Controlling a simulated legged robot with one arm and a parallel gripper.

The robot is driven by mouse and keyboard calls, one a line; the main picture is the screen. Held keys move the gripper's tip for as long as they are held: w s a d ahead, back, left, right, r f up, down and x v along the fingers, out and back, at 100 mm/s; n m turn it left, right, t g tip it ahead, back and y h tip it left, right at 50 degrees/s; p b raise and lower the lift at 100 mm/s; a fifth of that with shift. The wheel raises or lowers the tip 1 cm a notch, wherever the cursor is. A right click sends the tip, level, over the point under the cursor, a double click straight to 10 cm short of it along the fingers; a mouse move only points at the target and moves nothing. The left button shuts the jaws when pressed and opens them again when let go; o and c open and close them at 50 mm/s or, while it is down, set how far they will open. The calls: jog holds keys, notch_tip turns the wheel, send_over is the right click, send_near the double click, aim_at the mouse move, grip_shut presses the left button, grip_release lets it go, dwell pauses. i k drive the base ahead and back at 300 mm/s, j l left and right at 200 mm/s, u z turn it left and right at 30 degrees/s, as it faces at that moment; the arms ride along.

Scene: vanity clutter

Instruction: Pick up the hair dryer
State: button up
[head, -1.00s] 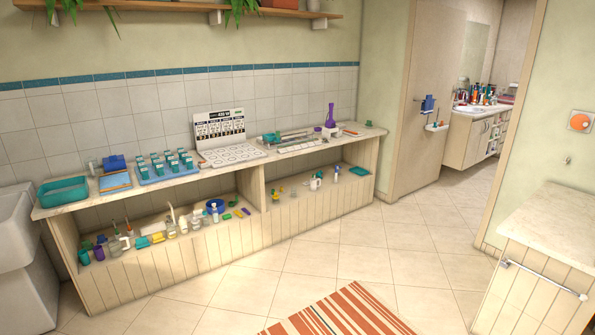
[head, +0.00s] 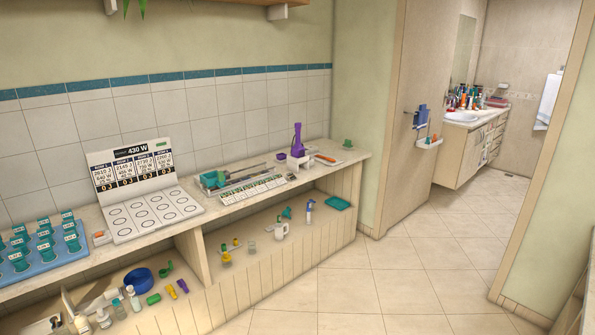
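I cannot pick out a hair dryer for certain at this size. A vanity (head: 455,148) with a white basin (head: 458,118) stands in the far room beyond the doorway. Dense small clutter (head: 468,98) in red, blue, orange and white crowds its top, too small to tell apart. On the near counter (head: 110,255), a tall purple object (head: 297,142) stands upright towards the right end; I cannot tell what it is. My gripper is not in view.
The tiled floor (head: 400,280) is clear from the near counter to the doorway. A wall (head: 565,150) edges the opening on the right and a tall beige panel (head: 405,90) on the left. A towel (head: 548,100) hangs in the far room. The counter shelf holds small items.

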aim_at(298, 151)
jog(key=i+u, duration=0.1)
jog(key=i, duration=0.5)
jog(key=i+l+u, duration=0.1)
jog(key=i, duration=0.45)
jog(key=i+l+u, duration=0.1)
jog(key=i, duration=0.5)
jog(key=i+l+u, duration=0.1)
jog(key=i+l, duration=0.15)
jog(key=i, duration=0.3)
jog(key=i+z, duration=0.25)
jog(key=i, duration=0.25)
jog(key=i+j+z, duration=0.25)
jog(key=i, duration=0.25)
jog(key=i+j+z, duration=0.25)
jog(key=i, duration=0.2)
